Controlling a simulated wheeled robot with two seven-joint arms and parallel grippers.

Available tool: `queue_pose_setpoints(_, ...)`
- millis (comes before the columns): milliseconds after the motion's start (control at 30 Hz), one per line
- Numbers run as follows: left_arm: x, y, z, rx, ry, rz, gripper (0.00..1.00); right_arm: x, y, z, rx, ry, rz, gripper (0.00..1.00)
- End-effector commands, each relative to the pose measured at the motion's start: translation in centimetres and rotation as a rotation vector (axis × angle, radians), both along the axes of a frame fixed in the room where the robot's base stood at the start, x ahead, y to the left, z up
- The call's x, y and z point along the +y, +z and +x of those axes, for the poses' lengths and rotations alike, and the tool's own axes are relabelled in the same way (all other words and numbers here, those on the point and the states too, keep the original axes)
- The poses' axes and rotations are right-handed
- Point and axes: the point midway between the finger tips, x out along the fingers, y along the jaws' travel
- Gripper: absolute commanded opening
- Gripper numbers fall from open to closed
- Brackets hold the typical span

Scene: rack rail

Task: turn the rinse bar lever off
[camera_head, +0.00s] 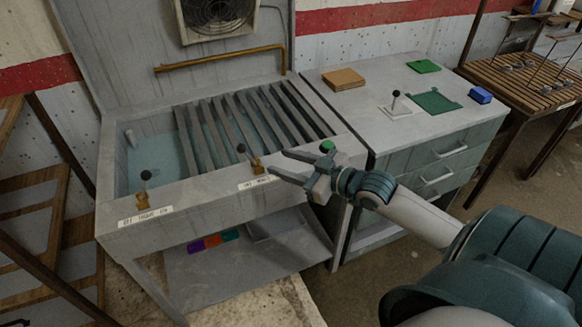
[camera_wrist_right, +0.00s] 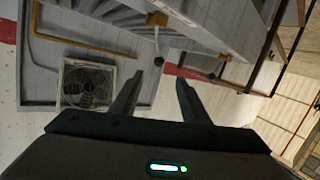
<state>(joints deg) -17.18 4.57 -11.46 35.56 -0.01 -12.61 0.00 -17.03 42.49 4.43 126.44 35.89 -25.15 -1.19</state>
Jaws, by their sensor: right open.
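A lever with a black ball knob and brass base (camera_head: 242,152) stands on the front rim of the grey sink unit (camera_head: 200,205), above a white label (camera_head: 258,183). A second such lever (camera_head: 146,178) stands near the left end, above another label (camera_head: 146,216). The label text is too small to read surely. My right gripper (camera_head: 277,163) is open and empty, just right of the nearer lever and apart from it. In the right wrist view, its fingers (camera_wrist_right: 155,95) are spread, with two brass lever bases (camera_wrist_right: 157,19) beyond. My left gripper is not in view.
A green round knob (camera_head: 327,146) shows just behind my right gripper. Dark slats (camera_head: 255,112) span the basin. A cabinet (camera_head: 440,150) at right holds a brown board, green pieces and a blue block. A brass pipe (camera_head: 220,58) runs along the back panel.

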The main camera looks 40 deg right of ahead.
Motion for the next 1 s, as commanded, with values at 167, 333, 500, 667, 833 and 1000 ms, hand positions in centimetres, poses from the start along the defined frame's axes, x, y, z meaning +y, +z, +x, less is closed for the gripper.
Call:
queue_pose_setpoints(167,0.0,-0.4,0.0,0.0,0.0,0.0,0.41,-0.3,0.2,-1.2,0.0,0.001,-0.002,0.41)
queue_pose_setpoints(333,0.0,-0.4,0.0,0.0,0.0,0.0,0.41,-0.4,0.4,-1.5,-0.001,0.001,0.0,0.41)
queue_pose_setpoints(500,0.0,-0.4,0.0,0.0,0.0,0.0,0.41,-0.4,0.4,-1.5,-0.001,0.001,0.0,0.41)
queue_pose_setpoints(667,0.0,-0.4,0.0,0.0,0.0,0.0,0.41,-0.4,0.4,-1.5,0.0,0.001,-0.001,0.41)
queue_pose_setpoints(833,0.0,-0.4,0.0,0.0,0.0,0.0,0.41,-0.4,0.4,-1.5,0.0,0.001,-0.001,0.41)
queue_pose_setpoints(1000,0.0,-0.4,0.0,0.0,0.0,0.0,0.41,-0.9,-0.5,-1.3,0.01,-0.013,0.0,0.41)
